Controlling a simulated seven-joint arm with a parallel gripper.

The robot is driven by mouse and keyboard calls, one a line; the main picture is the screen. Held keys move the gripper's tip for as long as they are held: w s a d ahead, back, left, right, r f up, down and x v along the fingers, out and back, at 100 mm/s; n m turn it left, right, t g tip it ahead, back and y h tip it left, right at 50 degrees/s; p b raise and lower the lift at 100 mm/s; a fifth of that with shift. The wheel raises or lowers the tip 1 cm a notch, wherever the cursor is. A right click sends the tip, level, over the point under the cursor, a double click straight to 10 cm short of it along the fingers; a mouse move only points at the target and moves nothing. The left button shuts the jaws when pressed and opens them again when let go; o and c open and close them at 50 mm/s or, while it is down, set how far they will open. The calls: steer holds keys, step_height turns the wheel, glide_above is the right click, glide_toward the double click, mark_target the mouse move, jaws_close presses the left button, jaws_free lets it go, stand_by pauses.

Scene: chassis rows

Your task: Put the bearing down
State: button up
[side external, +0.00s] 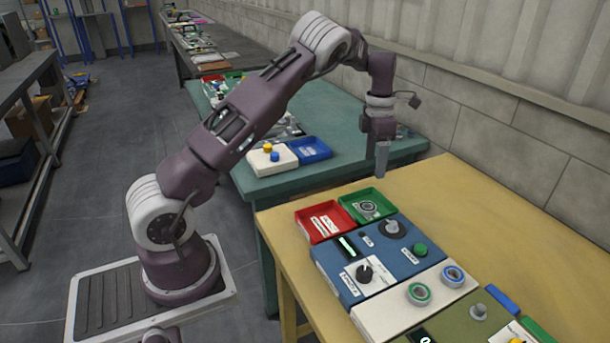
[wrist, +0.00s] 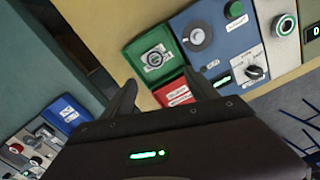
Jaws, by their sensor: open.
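The bearing (side external: 367,208), a grey metal ring, lies in the green tray (side external: 380,193) on the yellow bench. It also shows in the green tray in the wrist view (wrist: 155,58), lying on or beside a white label. My gripper (side external: 382,174) is above and behind the green tray, apart from the bearing. In the wrist view its two fingers (wrist: 160,80) are spread with nothing between them.
A red tray (side external: 322,223) with a white label adjoins the green one. A blue panel (side external: 345,283) with knobs and a green button stands in front, then a white panel (side external: 385,318) with two ringed dials. The yellow bench (side external: 440,185) is bare behind and right.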

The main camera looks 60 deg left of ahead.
steer(key=s+d+r+m+t+h, duration=0.1)
steer(key=s+d+r+m+t, duration=0.1)
steer(key=s+d+r+m, duration=0.7)
steer(key=s+d+r+m+t, duration=0.1)
steer(key=s+d+r+m, duration=0.4)
steer(key=s+r+m, duration=0.4)
steer(key=s+d+m+t, duration=0.1)
steer(key=s+d+m, duration=0.1)
steer(key=s+m, duration=0.5)
steer(key=s+d+f+m+t+y, duration=0.1)
steer(key=s+d+m, duration=0.2)
steer(key=s+m, duration=0.4)
steer(key=s, duration=0.3)
steer(key=shift+f, duration=0.2)
